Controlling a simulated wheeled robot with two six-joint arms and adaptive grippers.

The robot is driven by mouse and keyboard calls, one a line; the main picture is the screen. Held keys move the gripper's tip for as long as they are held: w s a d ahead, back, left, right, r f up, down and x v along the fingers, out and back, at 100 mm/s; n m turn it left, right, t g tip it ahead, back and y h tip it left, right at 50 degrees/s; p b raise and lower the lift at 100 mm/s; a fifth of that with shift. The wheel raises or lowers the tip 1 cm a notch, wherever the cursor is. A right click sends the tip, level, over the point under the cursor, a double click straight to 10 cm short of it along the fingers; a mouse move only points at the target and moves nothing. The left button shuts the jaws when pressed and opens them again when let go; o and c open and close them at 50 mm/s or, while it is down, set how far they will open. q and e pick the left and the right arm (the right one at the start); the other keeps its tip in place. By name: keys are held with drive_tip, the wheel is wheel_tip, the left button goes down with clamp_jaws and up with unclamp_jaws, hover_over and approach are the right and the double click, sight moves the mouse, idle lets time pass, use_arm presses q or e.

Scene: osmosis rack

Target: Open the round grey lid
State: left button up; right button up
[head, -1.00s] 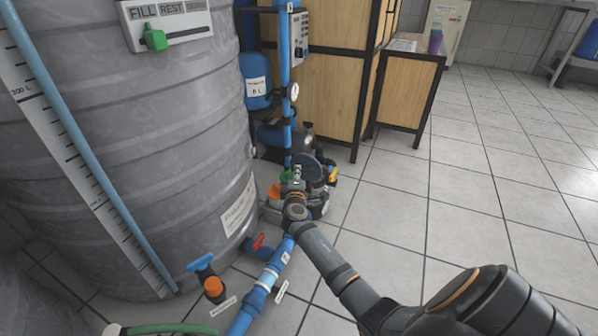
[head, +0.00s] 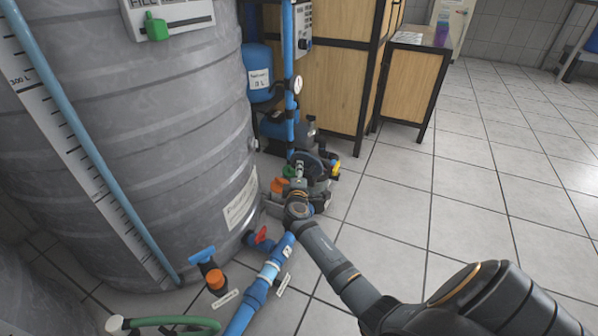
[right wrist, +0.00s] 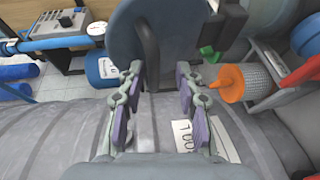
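The round grey lid (right wrist: 128,42) is a dark grey-blue disc with a dark bar-like handle (right wrist: 149,40) across it, at the top middle of the right wrist view. In the head view the lid (head: 308,163) is small and partly covered by my right gripper (head: 299,178). In the right wrist view my right gripper (right wrist: 160,72) is open, with its fingers apart on either side of the handle's lower end. The handle is nearer the left finger. Whether a finger touches it I cannot tell. My left gripper is not in view.
A large grey ribbed tank (head: 130,130) stands close on the left. Blue pipes (head: 265,275) run near my right arm. An orange fitting (right wrist: 228,83) and a green part (right wrist: 208,54) lie just right of the fingers. Tiled floor (head: 480,210) is free on the right.

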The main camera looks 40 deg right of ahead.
drive_tip(key=v, duration=1.2)
